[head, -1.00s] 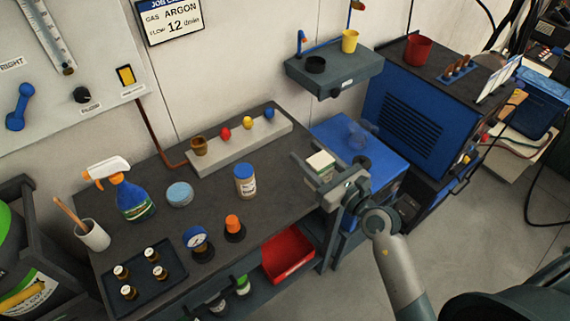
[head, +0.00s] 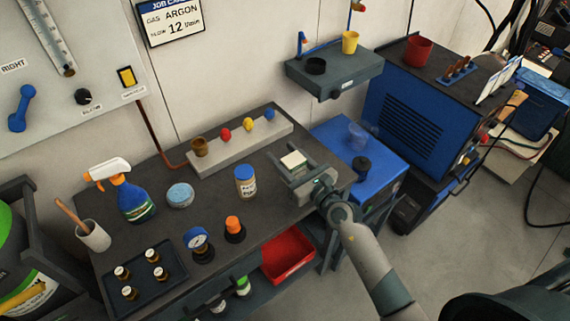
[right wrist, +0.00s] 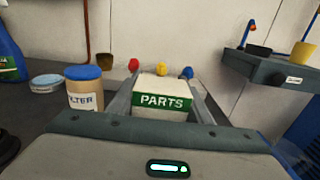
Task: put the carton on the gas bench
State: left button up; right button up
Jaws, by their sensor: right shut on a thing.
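The carton (head: 293,160) is a small white box; in the right wrist view the carton (right wrist: 162,92) shows a green band reading PARTS. My right gripper (head: 296,172) is shut on it, a finger on each side. The gripper and carton are over the right end of the dark gas bench (head: 215,218). I cannot tell whether the carton's underside, hidden by the gripper, touches the top. My left gripper is not in view.
A blue-lidded filter jar (head: 245,182) stands left of the carton. Behind is a grey rack (head: 240,148) with coloured knobs. An orange-topped item (head: 234,229), gauge (head: 197,242) and spray bottle (head: 133,197) stand further left. A blue cabinet (head: 375,170) is on the right.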

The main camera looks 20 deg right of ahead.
jog(key=shift+f+b, duration=0.45)
jog(key=shift+f, duration=1.35)
jog(key=o, duration=1.1)
jog(key=shift+f, duration=0.15)
